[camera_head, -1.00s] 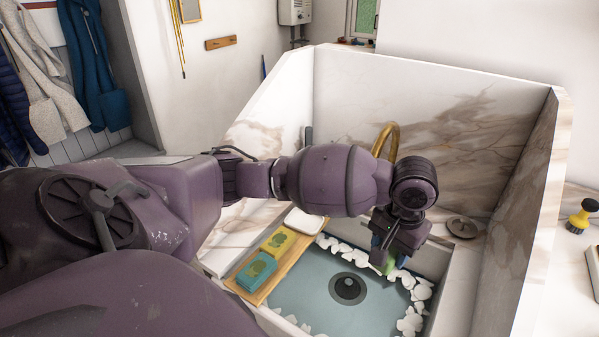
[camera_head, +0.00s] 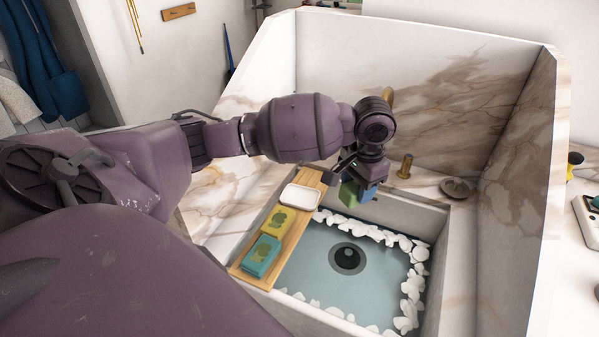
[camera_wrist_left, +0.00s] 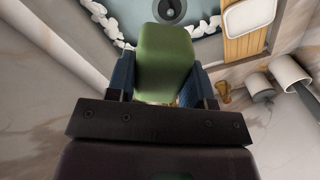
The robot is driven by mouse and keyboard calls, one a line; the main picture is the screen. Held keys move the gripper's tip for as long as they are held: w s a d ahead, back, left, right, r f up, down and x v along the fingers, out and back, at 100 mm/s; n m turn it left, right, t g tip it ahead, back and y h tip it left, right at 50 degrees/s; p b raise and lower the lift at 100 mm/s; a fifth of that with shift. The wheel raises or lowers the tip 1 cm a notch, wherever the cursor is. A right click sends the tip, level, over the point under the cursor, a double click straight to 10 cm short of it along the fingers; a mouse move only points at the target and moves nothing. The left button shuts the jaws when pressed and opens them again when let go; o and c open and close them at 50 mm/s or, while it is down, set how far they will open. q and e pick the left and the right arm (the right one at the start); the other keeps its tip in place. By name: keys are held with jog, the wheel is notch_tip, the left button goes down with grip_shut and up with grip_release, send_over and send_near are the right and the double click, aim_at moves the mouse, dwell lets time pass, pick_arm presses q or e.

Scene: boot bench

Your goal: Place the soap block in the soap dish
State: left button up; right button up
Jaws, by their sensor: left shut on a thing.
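My left gripper (camera_head: 359,192) is shut on a green soap block (camera_head: 350,190). In the left wrist view the soap block (camera_wrist_left: 166,62) sits between the two blue fingers (camera_wrist_left: 160,85). The gripper holds it above the far edge of the sink, to the right of the soap dish. The soap dish (camera_head: 300,197) is white, shallow and empty, at the far end of a wooden board (camera_head: 262,283). The dish also shows at the upper right of the left wrist view (camera_wrist_left: 250,14). My right gripper is not in view.
A yellow block (camera_head: 279,221) and a teal block (camera_head: 261,255) lie on the board nearer than the dish. The sink basin (camera_head: 318,265) has white pebbles round its floor and a dark drain (camera_head: 347,258). A brass tap (camera_head: 405,166) and high marble walls (camera_head: 400,75) stand behind.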

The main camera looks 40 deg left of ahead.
pick_arm(q)
jog(key=w+a+m, duration=0.4)
jog(key=a+m, duration=0.1)
jog(key=a, duration=0.5)
jog(key=m+b, duration=0.3)
jog(key=m, duration=0.3)
send_over(300, 197)
jog(key=shift+h, duration=0.3)
notch_tip(300, 197, down, 15)
jog(key=shift+f, duration=0.15)
jog(key=shift+f+b, duration=0.4)
jog(key=shift+f, duration=1.75)
jog(key=shift+f, duration=0.2)
jog(key=o, duration=1)
notch_tip(300, 197, up, 12)
jog(key=p, duration=0.1)
jog(key=shift+r, duration=0.25)
